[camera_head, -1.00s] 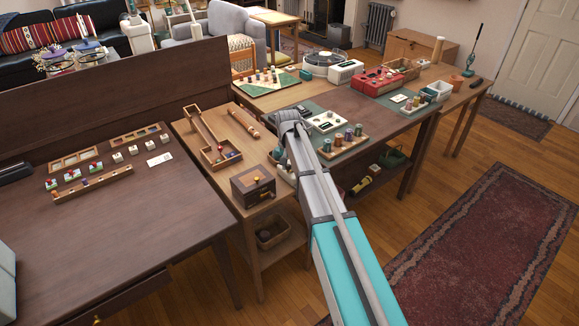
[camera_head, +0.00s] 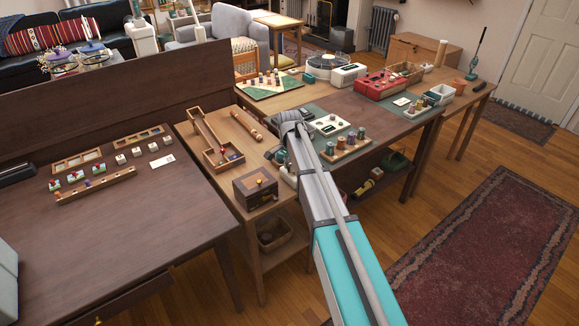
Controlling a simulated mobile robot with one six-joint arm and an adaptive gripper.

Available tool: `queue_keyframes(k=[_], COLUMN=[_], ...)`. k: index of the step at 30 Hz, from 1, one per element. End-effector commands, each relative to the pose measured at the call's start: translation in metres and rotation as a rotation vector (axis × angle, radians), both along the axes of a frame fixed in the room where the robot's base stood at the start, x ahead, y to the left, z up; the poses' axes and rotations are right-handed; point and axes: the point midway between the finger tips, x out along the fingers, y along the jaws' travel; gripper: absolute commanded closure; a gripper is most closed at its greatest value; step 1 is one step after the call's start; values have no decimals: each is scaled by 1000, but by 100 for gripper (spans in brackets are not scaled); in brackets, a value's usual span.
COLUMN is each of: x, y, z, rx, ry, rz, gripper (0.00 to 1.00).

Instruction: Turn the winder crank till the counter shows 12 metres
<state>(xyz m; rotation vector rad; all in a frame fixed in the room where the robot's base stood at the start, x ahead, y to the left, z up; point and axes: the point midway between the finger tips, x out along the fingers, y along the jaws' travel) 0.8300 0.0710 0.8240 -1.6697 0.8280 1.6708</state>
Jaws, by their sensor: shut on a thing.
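My arm reaches over the wooden bench, and its far joint hides what lies behind it. I cannot make out the crank. A white panel with a dark display (camera_head: 330,125) lies right of my arm; its reading is too small to tell.
A wooden box with a knob (camera_head: 255,187) stands at the bench's front, near an open wooden tray (camera_head: 212,160). Right of my arm is a wooden board with several spools (camera_head: 345,149). A red case (camera_head: 378,85) stands further back. The dark table (camera_head: 120,225) at left has bare room.

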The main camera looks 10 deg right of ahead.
Motion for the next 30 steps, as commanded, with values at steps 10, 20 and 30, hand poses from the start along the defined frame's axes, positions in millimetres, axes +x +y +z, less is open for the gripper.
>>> queue_keyframes(k=[10,20,30], x=[-1,0,0], y=[1,1,0], z=[0,0,0], rx=[4,2,1], ry=[2,0,-1], rz=[-6,-6,-2], gripper=[100,40,40])
